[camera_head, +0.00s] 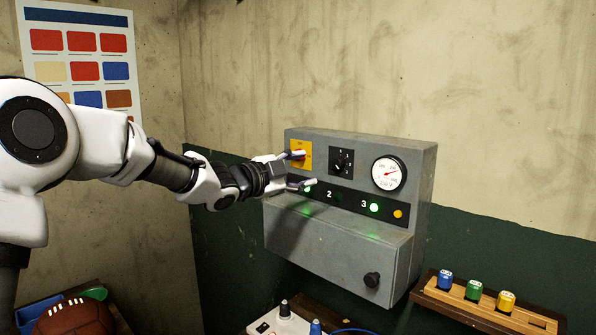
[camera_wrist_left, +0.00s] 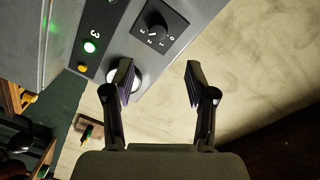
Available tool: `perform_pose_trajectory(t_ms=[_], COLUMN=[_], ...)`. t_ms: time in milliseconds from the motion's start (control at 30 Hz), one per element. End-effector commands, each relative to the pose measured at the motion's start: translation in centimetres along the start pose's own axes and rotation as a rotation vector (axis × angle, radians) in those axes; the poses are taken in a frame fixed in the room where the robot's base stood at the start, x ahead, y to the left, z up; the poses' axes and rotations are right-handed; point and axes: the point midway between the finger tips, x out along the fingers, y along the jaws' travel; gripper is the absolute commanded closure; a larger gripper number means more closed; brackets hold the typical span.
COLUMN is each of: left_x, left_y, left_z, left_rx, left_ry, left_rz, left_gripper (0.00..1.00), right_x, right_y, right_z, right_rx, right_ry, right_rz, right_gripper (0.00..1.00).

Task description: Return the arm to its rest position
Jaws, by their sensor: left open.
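My left gripper (camera_head: 306,170) reaches from the left to the front of a grey control box (camera_head: 290,240) on the wall. Its two fingers are apart with nothing between them. The upper finger overlaps the yellow switch plate (camera_head: 299,147), and the lower finger is near a lit green lamp (camera_head: 308,189). I cannot tell whether the fingers touch the box. In the left wrist view the open gripper (camera_wrist_left: 160,82) also shows empty, with a black rotary dial (camera_wrist_left: 157,31) beyond it. My right gripper is not in view.
The box also carries a gauge (camera_head: 388,173) and a lower knob (camera_head: 372,279). A wooden shelf (camera_head: 440,297) with blue, green and yellow pieces is at lower right. A brown leather ball (camera_head: 76,318) lies at lower left. A colour chart (camera_head: 80,20) hangs on the wall.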

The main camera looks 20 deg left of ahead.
Motion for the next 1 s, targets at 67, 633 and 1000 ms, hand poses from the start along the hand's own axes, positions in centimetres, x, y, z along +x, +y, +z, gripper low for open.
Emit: perform_pose_trajectory(t_ms=[67, 633, 1000], left_x=[-0.9, -0.9, 1.3], left_y=[0.0, 1.2, 24.8], left_z=[0.0, 0.9, 12.1], left_rx=[-0.002, -0.007, -0.15], left_ry=[0.001, -0.01, -0.19], left_rz=[0.0, 0.018, 0.36], left_gripper=[0.44, 0.44, 0.44], right_x=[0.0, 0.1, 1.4], right_y=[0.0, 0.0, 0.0], right_z=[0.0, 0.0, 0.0], right_rx=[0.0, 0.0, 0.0], right_ry=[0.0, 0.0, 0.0], right_rz=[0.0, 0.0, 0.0], right_gripper=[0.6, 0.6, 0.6])
